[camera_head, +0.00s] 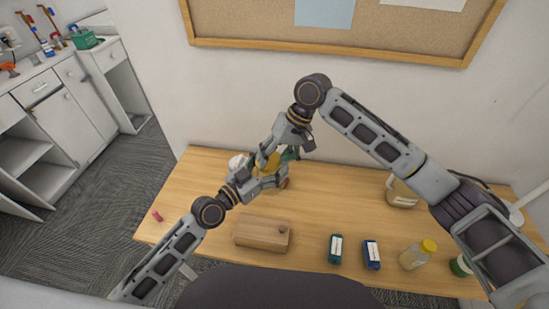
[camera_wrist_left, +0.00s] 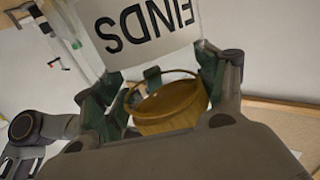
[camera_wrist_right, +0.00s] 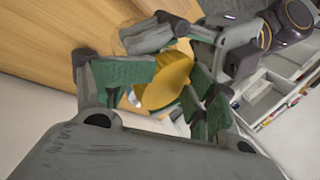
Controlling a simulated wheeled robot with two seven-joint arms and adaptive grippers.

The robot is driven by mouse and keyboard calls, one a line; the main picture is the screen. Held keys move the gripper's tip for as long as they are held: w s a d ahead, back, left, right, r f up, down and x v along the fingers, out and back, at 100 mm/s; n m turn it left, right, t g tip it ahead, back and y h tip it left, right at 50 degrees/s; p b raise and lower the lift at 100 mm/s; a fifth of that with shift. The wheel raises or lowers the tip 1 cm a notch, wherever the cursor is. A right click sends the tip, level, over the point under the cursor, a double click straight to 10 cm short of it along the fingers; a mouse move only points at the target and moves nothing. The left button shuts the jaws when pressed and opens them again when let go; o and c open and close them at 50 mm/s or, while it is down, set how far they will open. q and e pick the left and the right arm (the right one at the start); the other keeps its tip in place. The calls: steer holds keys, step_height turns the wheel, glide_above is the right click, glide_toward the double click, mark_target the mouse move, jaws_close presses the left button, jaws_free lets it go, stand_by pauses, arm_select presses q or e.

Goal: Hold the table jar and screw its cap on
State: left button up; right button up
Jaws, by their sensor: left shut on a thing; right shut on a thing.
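The yellow cap (camera_head: 269,160) shows between my two grippers above the back left of the table. It is also in the left wrist view (camera_wrist_left: 170,108) and the right wrist view (camera_wrist_right: 167,80). My right gripper (camera_head: 275,157) comes from above and is shut on the cap. My left gripper (camera_head: 268,181) comes from the front left and is shut on the table jar. The jar looks see-through and is mostly hidden by the fingers; only a faint curved outline (camera_wrist_right: 135,38) shows. I cannot tell how the cap sits on its rim.
A white container lettered FINDS (camera_wrist_left: 145,30) is close beyond my left fingers. A wooden box (camera_head: 262,234), green carton (camera_head: 335,249), blue carton (camera_head: 371,255), yellow-capped bottle (camera_head: 416,256) and jug (camera_head: 401,193) stand on the table (camera_head: 330,200). The centre is clear.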

arm_select(q)
steer(key=shift+d+r, duration=0.1)
steer(key=shift+r, duration=0.05)
arm_select(e)
steer(key=shift+y, duration=0.4)
steer(key=shift+c, duration=0.2)
arm_select(q)
steer(key=shift+s, duration=0.1)
arm_select(e)
steer(key=shift+s+d+y, duration=0.1)
steer(key=shift+s+y, duration=0.05)
steer(key=shift+y, duration=0.35)
steer(key=shift+c, duration=0.4)
steer(key=shift+s+y, duration=0.1)
steer(key=shift+y, duration=0.3)
steer(key=shift+c, duration=0.2)
arm_select(q)
steer(key=c, duration=0.5)
arm_select(e)
steer(key=o, duration=0.5)
steer(key=shift+r, duration=0.1)
steer(key=o, duration=0.4)
steer(key=shift+o, duration=0.8)
steer(key=shift+d, duration=0.15)
steer(key=shift+w, duration=0.2)
steer(key=shift+s+r, duration=0.1)
steer(key=shift+r, duration=2.15)
steer(key=shift+r, duration=0.1)
steer(key=shift+c, duration=0.4)
